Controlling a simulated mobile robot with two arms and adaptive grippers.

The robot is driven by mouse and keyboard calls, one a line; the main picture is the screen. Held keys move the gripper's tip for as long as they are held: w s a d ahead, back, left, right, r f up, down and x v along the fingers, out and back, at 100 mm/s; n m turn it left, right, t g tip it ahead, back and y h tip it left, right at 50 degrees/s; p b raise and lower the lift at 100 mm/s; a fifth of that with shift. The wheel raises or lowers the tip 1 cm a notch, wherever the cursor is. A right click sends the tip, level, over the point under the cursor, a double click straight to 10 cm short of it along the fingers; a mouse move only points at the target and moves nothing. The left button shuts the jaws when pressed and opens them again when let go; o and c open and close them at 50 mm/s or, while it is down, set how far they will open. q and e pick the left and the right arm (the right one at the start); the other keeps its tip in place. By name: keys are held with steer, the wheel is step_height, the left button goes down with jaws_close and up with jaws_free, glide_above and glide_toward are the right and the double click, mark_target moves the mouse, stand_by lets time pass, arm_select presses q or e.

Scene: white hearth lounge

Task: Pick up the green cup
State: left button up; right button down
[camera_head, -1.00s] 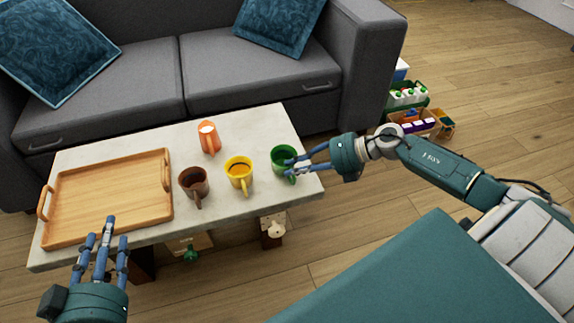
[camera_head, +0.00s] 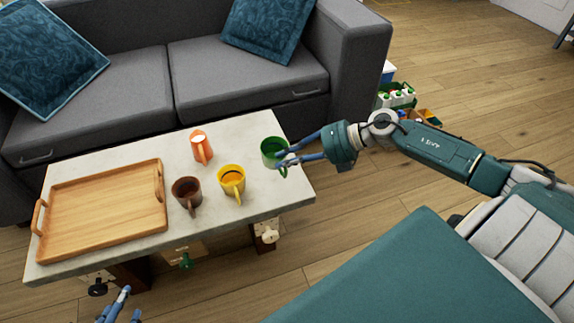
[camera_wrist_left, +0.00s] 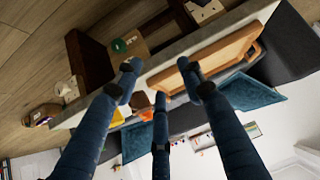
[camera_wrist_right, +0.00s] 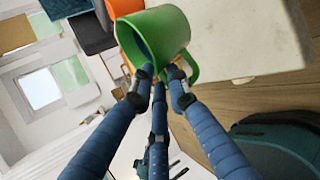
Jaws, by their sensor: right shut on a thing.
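The green cup (camera_head: 273,152) is in my right gripper (camera_head: 288,158), over the right end of the pale table (camera_head: 112,158). It appears raised a little above the top. In the right wrist view the fingers close on the green cup (camera_wrist_right: 160,36) by its rim and handle side, and the cup is tilted in the picture. My left gripper (camera_head: 119,303) is low at the front left, below the table's front edge and mostly cut off. In the left wrist view its fingers (camera_wrist_left: 160,78) are spread and empty.
A yellow cup (camera_head: 232,188), a brown cup (camera_head: 187,194) and an orange cup (camera_head: 201,150) stand on the table. A wooden tray (camera_head: 102,244) lies at its left. A grey sofa (camera_head: 250,80) is behind. Crates of items (camera_head: 397,97) stand on the floor.

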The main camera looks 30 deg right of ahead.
arm_select(q)
steer(key=s+a+f+g+p, duration=0.1)
steer(key=s+g, duration=0.1)
steer(key=s, duration=0.4)
steer(key=s+a+f+g+y+p, duration=0.1)
steer(key=s+a+f+g+p, duration=0.1)
steer(key=s, duration=0.3)
steer(key=shift+s+a+g, duration=0.3)
steer(key=shift+s+g, duration=0.05)
steer(key=shift+g, duration=0.35)
arm_select(e)
step_height(320, 180, up, 14)
